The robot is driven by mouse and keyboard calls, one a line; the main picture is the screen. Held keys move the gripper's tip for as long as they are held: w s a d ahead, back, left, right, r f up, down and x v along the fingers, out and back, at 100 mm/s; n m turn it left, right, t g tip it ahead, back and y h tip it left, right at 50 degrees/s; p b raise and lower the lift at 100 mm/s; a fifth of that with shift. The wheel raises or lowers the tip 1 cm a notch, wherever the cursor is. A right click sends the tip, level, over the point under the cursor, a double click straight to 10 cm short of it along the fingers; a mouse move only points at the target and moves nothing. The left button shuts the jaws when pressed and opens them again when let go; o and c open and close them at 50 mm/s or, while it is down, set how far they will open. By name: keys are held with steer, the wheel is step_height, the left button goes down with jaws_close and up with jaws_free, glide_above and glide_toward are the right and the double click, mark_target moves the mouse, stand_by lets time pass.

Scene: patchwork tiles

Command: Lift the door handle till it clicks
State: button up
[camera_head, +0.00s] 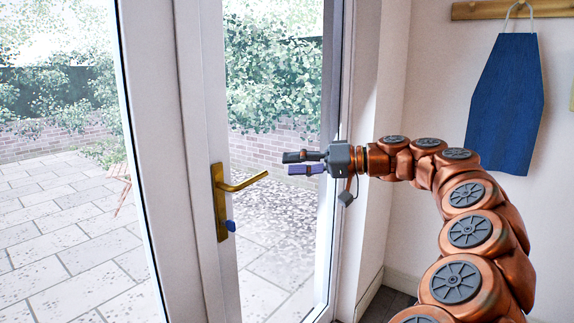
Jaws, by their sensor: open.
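The brass door handle (244,182) is a lever on a tall brass plate (220,203), fixed to the white door frame left of centre. The lever points right and its free end tilts slightly upward. A blue knob or key (231,226) sits low on the plate. My gripper (286,163) reaches in from the right, with one black finger and one purple-blue finger pointing left. It is open and empty, a little above and to the right of the lever's free end, and looks apart from it. The depth between them is hard to judge.
The white glazed door (190,120) shows a paved patio (60,220), a brick wall and bushes outside. At the right, a blue apron (506,105) hangs from a wooden peg rail (490,10) on a white wall. My copper arm fills the lower right.

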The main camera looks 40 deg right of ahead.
stand_by(0.5)
steer(key=a+f+n+g, duration=0.1)
steer(key=a+f+g, duration=0.2)
steer(key=a, duration=0.7)
steer(key=a+f+n+g, duration=0.1)
steer(key=a+f+g, duration=0.2)
steer(key=a, duration=0.7)
steer(key=s+a+f+n+g+h, duration=0.1)
steer(key=s+a+f+g, duration=0.1)
steer(key=s+a+f, duration=0.3)
steer(key=s+a+f+g, duration=0.1)
steer(key=a+f+g, duration=0.15)
steer(key=a, duration=0.35)
steer(key=s+a+f+g+h, duration=0.4)
steer(key=s+f+h, duration=0.1)
steer(key=s+f, duration=0.65)
steer(key=s+d+f+g+h, duration=0.2)
steer(key=s+d+f+h, duration=0.35)
steer(key=s, duration=0.65)
step_height(320, 180, up, 16)
steer(key=w+t+y+p, duration=0.1)
steer(key=p, duration=1.5)
steer(key=shift+w+d+f+m+t+y, duration=0.15)
steer(key=shift+d+m+t+y, duration=0.1)
steer(key=shift+m+t+y, duration=0.1)
